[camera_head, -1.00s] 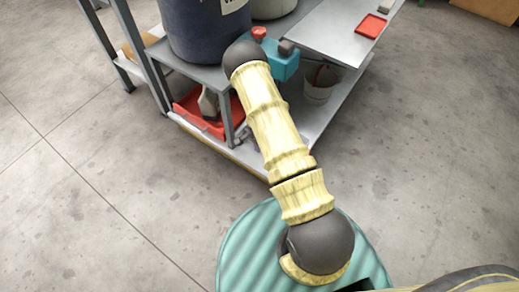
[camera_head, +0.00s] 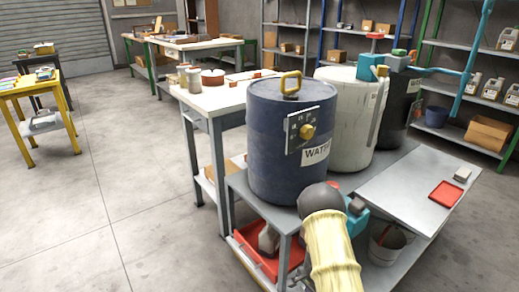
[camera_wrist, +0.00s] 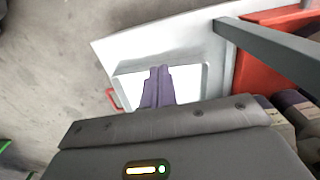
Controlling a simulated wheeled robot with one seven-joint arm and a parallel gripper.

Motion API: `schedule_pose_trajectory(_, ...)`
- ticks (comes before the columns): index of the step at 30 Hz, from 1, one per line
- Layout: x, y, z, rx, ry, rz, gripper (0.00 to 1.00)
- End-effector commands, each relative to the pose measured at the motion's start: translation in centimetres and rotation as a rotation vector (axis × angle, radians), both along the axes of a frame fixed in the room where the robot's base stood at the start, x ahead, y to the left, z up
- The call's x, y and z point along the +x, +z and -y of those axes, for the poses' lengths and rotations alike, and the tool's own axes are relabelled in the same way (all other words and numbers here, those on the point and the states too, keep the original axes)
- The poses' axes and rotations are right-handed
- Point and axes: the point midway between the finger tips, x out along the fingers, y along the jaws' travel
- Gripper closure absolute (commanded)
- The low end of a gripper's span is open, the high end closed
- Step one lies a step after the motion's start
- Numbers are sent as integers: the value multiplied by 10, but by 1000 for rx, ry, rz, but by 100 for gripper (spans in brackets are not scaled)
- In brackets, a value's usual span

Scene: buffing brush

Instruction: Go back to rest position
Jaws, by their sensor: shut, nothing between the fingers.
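My gripper (camera_wrist: 158,80) shows in the wrist view with its two purple-grey fingers together and nothing between them. It points at a pale panel or shelf, and I cannot tell how far off that is. In the head view my pale yellow arm rises from the bottom edge in front of the metal bench (camera_head: 405,192), but the gripper itself is hidden there.
A blue barrel (camera_head: 270,140) and a white barrel (camera_head: 340,115) stand on the bench. A red tray (camera_head: 445,191) lies on its right part. A red bin (camera_head: 262,252) and a grey bucket (camera_head: 385,246) are below. Open floor (camera_head: 110,200) lies left.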

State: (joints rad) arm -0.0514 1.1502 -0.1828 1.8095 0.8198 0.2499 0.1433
Motion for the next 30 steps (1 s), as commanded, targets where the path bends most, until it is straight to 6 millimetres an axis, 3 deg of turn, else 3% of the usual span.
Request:
schedule_pose_trajectory(1,2,25,-3,7,29,13,100)
schedule_pose_trajectory(3,0,54,-8,16,79,26,100)
schedule_pose_trajectory(10,-16,147,-20,29,256,70,100)
schedule_pose_trajectory(15,-39,209,-28,25,395,101,100)
schedule_pose_trajectory(24,-95,302,-37,-16,648,157,100)
schedule_pose_trajectory(30,-133,342,-38,-63,796,185,100)
